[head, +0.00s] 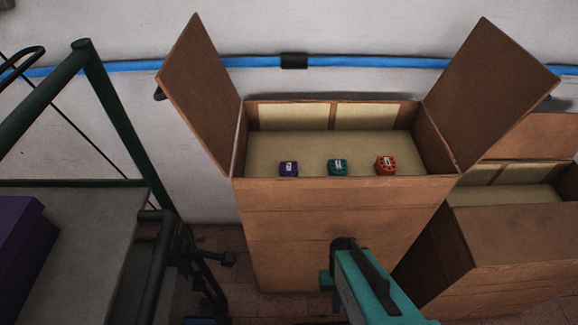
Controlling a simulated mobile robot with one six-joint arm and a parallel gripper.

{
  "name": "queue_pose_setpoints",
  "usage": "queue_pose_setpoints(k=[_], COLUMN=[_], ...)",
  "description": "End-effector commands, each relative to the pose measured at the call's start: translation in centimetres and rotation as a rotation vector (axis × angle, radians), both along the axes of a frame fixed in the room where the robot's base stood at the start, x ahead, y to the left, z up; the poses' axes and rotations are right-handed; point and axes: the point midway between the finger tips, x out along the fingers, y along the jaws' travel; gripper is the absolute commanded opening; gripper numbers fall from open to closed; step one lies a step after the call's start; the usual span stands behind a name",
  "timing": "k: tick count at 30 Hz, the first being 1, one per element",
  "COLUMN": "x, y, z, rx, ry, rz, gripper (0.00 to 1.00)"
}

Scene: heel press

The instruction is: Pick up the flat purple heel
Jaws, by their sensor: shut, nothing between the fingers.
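A small purple block with a white mark (288,169), which looks like the purple heel, sits inside the open cardboard box (330,210), at the left of a row of small pieces near the front wall. Its lower edge is close to or hidden by that wall. My teal and dark arm comes up from the bottom edge in front of the box, well below the purple block. My gripper's fingers do not show; the end of the arm is hidden behind its own links or below the frame.
A teal piece (338,167) and an orange piece (386,165) lie right of the purple one. Two raised flaps (200,95) (490,100) flank the opening. Another box (515,230) stands right. A green-framed cart (85,225) with a large purple object (22,240) stands left.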

Motion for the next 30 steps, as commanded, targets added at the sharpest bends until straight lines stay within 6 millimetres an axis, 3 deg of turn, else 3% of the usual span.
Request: queue_pose_setpoints(k=[1,21,30], x=[0.0,-0.1,-0.1], y=[0.0,0.0,0.0], z=[1.5,12.7,14.9], rx=[0.000,0.000,0.000], ry=[0.000,0.003,0.003], rz=[0.000,0.001,0.001], gripper=[0.00,0.00,0.00])
